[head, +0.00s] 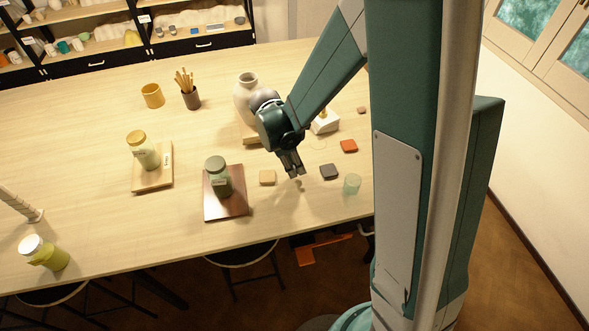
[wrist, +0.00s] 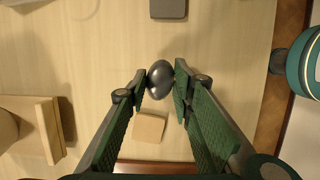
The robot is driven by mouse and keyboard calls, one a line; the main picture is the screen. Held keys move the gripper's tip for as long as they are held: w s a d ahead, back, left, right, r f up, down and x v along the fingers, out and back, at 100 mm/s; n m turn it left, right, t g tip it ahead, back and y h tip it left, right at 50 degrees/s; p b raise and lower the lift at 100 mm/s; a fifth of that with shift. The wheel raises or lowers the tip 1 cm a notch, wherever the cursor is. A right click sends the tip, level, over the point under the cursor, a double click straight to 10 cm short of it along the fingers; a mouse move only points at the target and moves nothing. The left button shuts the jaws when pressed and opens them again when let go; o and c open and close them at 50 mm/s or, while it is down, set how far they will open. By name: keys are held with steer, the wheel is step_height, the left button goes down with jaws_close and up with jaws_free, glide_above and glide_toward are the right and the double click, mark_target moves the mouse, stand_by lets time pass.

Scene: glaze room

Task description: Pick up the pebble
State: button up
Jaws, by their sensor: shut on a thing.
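My gripper (head: 292,174) points down at the table, between the beige tile and the dark grey tile. In the wrist view its green fingers (wrist: 161,80) are shut on a smooth, dark, rounded pebble (wrist: 160,71), one fingertip on each side. In the head view I cannot make out the pebble at the fingertips. A small shadow lies on the table just beside the tips; I cannot tell how high the pebble is above the wood.
A jar (head: 217,172) stands on a reddish board (head: 228,209). A vase (head: 243,95) stands behind. Table (head: 95,150) is partly clear at left.

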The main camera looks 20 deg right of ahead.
steer(key=shift+r, duration=3.25)
